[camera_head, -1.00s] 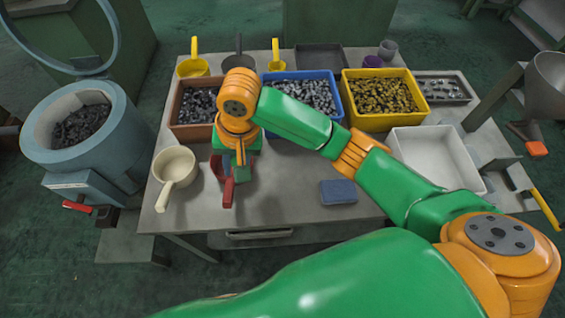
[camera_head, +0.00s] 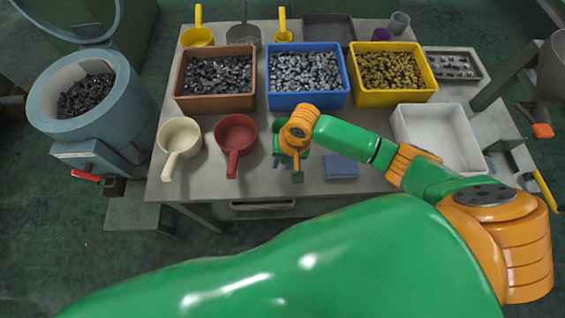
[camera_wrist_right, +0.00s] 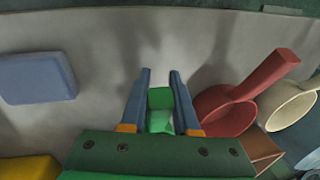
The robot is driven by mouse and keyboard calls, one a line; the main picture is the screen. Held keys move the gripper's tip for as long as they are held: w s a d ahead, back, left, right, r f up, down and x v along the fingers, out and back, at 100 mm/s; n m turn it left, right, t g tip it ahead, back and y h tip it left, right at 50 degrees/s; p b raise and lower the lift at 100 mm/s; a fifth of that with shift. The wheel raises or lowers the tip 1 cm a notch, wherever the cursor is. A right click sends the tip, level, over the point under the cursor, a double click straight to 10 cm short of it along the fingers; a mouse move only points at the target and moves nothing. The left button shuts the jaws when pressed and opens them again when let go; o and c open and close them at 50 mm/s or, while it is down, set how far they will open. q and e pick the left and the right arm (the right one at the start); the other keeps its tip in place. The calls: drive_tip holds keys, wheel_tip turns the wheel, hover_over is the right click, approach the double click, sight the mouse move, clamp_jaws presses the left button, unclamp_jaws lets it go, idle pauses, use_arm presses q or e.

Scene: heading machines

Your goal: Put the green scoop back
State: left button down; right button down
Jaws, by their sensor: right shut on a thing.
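My right gripper (camera_head: 296,172) is over the front middle of the table, between the red scoop (camera_head: 235,142) and a blue block. In the right wrist view its two dark fingers (camera_wrist_right: 160,76) are shut on the green scoop (camera_wrist_right: 160,98), with a green piece showing between them. Most of the green scoop is hidden by the gripper and wrist, so I cannot tell whether it touches the table. The red scoop lies to the left of the gripper with a cream scoop (camera_head: 180,139) beyond it. My left gripper is not in view.
Brown (camera_head: 215,104), blue (camera_head: 307,101) and yellow (camera_head: 395,98) bins of parts stand behind. Yellow scoops (camera_head: 197,37) and a dark scoop (camera_head: 243,37) are at the back. The blue block (camera_head: 341,166) and an empty white tray (camera_head: 440,137) are to the right.

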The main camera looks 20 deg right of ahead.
drive_tip(key=shift+f, duration=0.85)
drive_tip(key=shift+f, duration=0.1)
drive_tip(key=c, duration=0.7)
unclamp_jaws()
drive_tip(key=shift+o, duration=0.2)
wheel_tip(320, 180, up, 12)
drive_tip(key=s+d+p, duration=0.1)
drive_tip(key=p, duration=0.1)
drive_tip(key=shift+d, duration=0.4)
drive_tip(key=shift+s, duration=0.1)
